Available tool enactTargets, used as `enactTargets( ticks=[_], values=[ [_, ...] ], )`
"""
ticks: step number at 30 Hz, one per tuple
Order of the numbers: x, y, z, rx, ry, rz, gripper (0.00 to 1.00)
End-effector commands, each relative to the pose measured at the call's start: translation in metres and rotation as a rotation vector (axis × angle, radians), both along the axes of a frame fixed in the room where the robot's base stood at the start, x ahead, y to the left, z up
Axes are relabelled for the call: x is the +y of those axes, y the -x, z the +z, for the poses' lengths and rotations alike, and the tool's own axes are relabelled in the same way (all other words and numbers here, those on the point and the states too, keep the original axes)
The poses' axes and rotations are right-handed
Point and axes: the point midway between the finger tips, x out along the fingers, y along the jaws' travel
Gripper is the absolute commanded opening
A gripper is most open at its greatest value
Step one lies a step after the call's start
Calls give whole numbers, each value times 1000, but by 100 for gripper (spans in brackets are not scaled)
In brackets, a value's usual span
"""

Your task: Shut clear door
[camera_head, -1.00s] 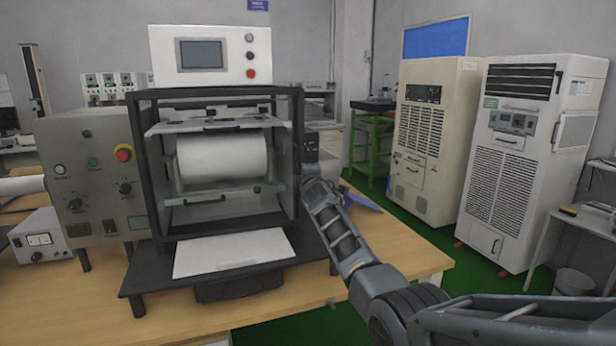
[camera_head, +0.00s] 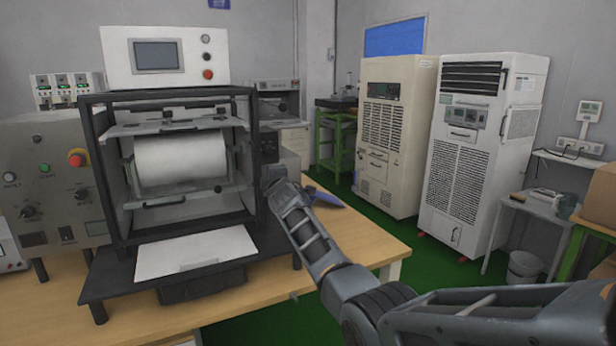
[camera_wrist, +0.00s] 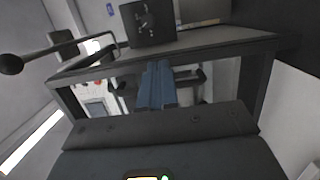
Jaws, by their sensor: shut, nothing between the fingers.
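The machine with a black frame (camera_head: 90,160) stands on the wooden table at the left of the head view. A white roll (camera_head: 180,162) shows inside it. I cannot clearly make out the clear door; dark handles (camera_head: 164,203) show at the machine's front, below the roll. My arm reaches to the right side of the frame, and its wrist end is beside the right post. My gripper's fingers are hidden in the head view. In the wrist view my gripper (camera_wrist: 157,70) shows blue fingers, shut and empty, in front of the dark frame. Contact cannot be told.
A white plate (camera_head: 195,252) lies low before the machine. A control box (camera_head: 50,185) with a red button stands left of it. A blue item (camera_head: 325,198) lies on the table (camera_head: 365,245) behind my arm. Two tall cabinets (camera_head: 475,150) stand on the green floor at right.

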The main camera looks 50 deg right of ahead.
Motion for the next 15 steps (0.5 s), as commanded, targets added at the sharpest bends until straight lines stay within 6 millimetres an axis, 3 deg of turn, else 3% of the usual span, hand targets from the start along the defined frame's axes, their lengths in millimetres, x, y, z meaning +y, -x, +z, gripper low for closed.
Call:
enactTargets(
  ticks=[15],
  values=[
    [-42, 67, 1, 0, 0, -6, 0]
  ],
)
